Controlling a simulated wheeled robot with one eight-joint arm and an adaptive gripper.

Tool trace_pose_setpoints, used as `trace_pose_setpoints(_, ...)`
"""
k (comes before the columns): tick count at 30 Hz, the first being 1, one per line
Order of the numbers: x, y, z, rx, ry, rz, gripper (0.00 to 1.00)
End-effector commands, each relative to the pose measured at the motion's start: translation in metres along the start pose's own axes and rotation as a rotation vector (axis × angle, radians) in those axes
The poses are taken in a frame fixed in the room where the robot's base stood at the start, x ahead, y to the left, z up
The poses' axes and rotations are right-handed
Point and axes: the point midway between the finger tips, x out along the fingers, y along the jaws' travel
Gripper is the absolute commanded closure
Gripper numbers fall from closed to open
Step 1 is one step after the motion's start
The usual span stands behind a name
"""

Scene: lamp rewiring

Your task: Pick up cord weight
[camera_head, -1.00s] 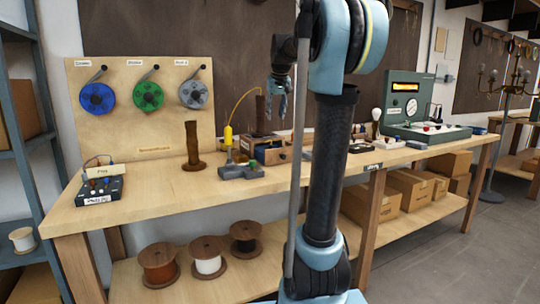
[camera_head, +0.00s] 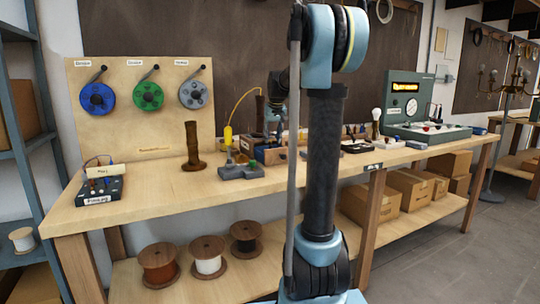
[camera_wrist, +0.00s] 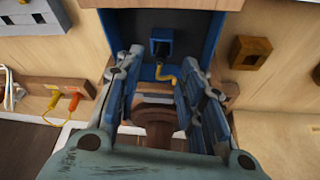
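In the wrist view my gripper (camera_wrist: 162,62) is open, its two blue-grey fingers apart. A brown turned wooden piece (camera_wrist: 157,122) shows between them, nearer the palm; I cannot tell whether the fingers touch it. Beyond the fingertips a small dark blue block (camera_wrist: 162,42) with a yellow cord (camera_wrist: 167,73) sits against a blue-walled recess. This block may be the cord weight, but I cannot tell for sure. In the head view my gripper (camera_head: 274,117) is low over the bench, beside a dark post (camera_head: 260,106), partly hidden by my arm.
The wooden bench (camera_head: 130,203) carries a brown turned post (camera_head: 192,146), a yellow plug-like piece (camera_head: 228,136) and a grey block (camera_head: 240,172). A green meter console (camera_head: 411,101) stands at the right.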

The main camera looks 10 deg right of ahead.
Motion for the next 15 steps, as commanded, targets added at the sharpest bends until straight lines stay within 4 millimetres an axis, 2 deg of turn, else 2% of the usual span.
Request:
trace_pose_setpoints(9,0.040,-0.001,-0.002,0.000,0.000,0.000,0.64)
trace_pose_setpoints(15,0.048,-0.001,-0.002,0.000,0.000,0.000,0.64)
